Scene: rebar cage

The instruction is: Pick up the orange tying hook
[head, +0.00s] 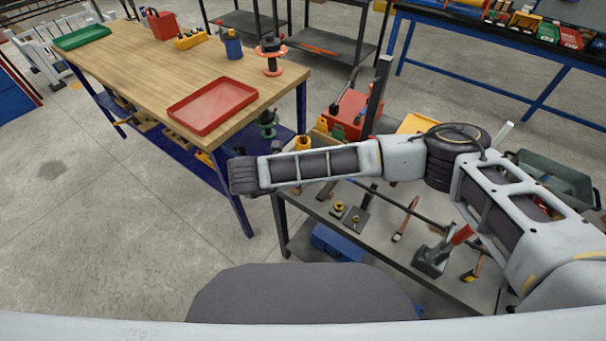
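I cannot clearly make out the orange tying hook. On the grey cart at right lies a thin tool with a red-orange end (405,219); I cannot tell whether it is the hook. A long orange item (318,49) lies on the dark shelving unit at the back, too small to identify. My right arm crosses above the cart from the right and ends in a dark wrist section near the wooden table's front corner. No fingers show there. My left gripper is not in view.
The wooden table (150,78) holds a red tray (212,105), a green tray (82,37), a spool (271,55) and a blue can (232,44). The grey cart (318,232) bears several tools, partly hidden by my arm. The floor (110,210) at left is clear.

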